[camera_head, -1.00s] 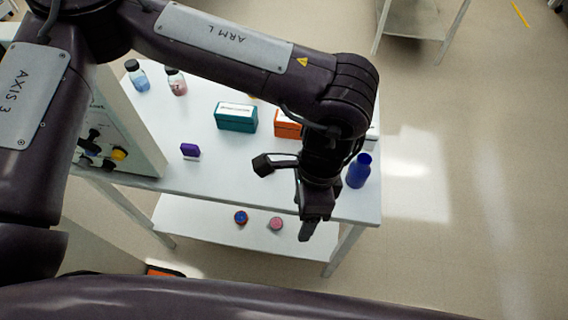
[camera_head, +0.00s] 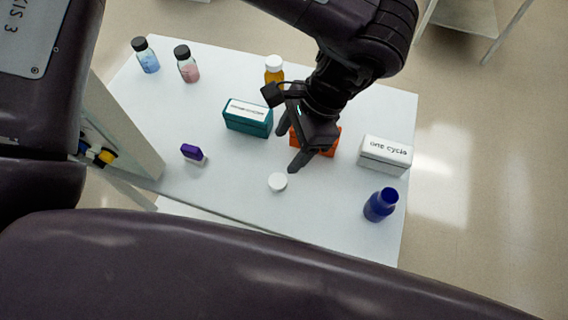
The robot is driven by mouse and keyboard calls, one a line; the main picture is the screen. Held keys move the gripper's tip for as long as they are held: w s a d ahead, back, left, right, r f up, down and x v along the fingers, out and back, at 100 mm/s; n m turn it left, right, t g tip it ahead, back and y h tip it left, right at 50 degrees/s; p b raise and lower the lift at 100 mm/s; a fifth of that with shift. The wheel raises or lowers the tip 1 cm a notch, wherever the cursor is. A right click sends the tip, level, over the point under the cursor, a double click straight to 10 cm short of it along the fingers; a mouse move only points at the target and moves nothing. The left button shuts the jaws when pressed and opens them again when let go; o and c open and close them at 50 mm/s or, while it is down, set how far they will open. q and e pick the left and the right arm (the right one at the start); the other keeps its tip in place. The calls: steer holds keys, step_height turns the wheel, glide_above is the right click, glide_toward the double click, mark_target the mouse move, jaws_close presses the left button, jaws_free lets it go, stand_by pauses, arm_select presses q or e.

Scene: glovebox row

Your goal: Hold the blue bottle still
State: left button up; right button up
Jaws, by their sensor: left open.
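The blue bottle (camera_head: 379,206) stands upright near the front right corner of the white table, with its dark mouth open on top. My left gripper (camera_head: 286,152) is over the table, to the left of the blue bottle and apart from it. Its two fingers are spread with nothing seen between them. It hides part of an orange box (camera_head: 328,143). My right gripper does not show.
A white box (camera_head: 385,154) stands behind the blue bottle. A white round cap (camera_head: 277,182) lies in front of my left gripper.

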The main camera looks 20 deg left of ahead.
arm_select(q)
step_height(320, 180, down, 3)
steer(key=b, duration=0.6)
glide_above(277, 180)
steer(key=w+d, duration=0.1)
steer(key=d, duration=0.1)
steer(key=shift+a+f, duration=0.1)
steer(key=shift+f, duration=3.1)
steer(key=p+x, duration=0.1)
steer(key=x, duration=0.4)
steer(key=shift+w+f, duration=0.15)
